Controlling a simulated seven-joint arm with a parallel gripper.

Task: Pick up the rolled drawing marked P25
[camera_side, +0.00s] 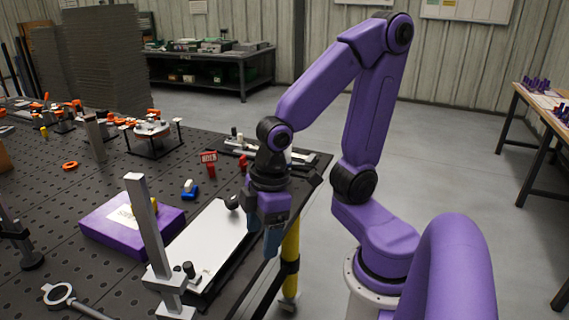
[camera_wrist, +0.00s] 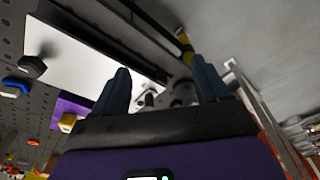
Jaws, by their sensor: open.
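I cannot make out a rolled drawing or a P25 mark in either view. My gripper (camera_side: 272,243) points down at the right edge of the dark perforated table, beside a white flat panel (camera_side: 205,242). In the wrist view its two blue fingers (camera_wrist: 162,86) stand apart with nothing held between them. Small grey and dark round parts (camera_wrist: 150,99) show beyond the gap, too unclear to name. The white panel (camera_wrist: 75,50) also shows at the upper left of the wrist view.
A purple box (camera_side: 105,235) lies left of the panel. A grey upright post (camera_side: 150,230) stands at the panel's near left. A red sign (camera_side: 209,158) and clamps stand farther back. A yellow post with black bands (camera_side: 291,245) is by the table edge. Open floor lies right.

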